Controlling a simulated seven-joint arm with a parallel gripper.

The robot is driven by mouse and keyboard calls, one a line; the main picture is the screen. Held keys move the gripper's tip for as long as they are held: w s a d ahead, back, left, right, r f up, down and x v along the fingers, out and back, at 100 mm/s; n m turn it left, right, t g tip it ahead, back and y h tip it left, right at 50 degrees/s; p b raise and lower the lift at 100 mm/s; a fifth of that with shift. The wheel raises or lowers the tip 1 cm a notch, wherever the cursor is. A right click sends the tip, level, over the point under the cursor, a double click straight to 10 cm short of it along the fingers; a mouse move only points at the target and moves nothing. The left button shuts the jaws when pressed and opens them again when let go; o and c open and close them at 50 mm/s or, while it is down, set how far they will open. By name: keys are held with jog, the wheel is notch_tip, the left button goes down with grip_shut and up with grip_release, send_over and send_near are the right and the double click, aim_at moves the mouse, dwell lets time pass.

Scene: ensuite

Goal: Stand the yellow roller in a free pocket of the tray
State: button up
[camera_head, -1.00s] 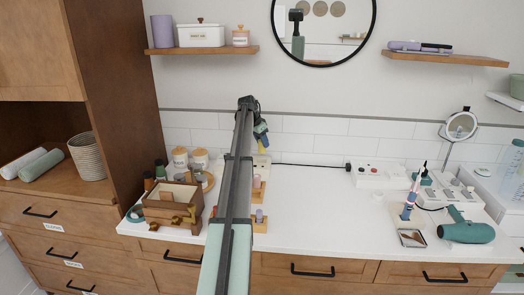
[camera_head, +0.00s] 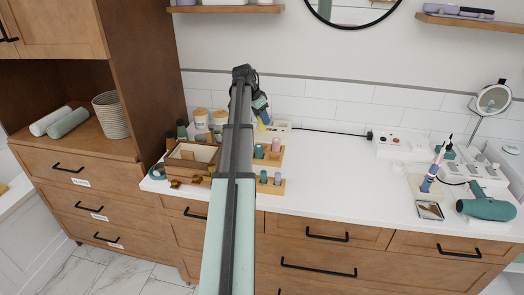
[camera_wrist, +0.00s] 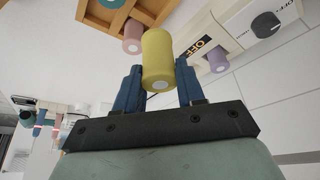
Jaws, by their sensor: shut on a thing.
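My gripper (camera_wrist: 157,88) has its blue fingers shut on the yellow roller (camera_wrist: 158,50), one on either side of it. In the head view the gripper (camera_head: 260,106) is over the back of the counter, with a little of the yellow roller (camera_head: 262,124) showing below. A wooden tray (camera_head: 272,161) holds a teal roller (camera_head: 259,151) and a pink roller (camera_head: 276,145). A second wooden piece (camera_head: 270,190) in front holds a teal and a mauve roller. In the wrist view the wooden tray (camera_wrist: 150,14) is apart from the yellow roller; my arm hides part of the area.
A white heater box (camera_head: 283,127) with an "OFF" label stands behind the tray, a purple roller (camera_wrist: 218,62) beside it in the wrist view. A brown wooden box (camera_head: 190,163) and jars are left of my arm.

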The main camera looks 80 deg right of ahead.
jog(key=shift+a+f, duration=0.1)
jog(key=shift+f, duration=4.95)
jog(key=shift+f, duration=0.1)
jog(key=o, duration=1)
jog(key=shift+o, duration=0.2)
jog(key=v, duration=1.2)
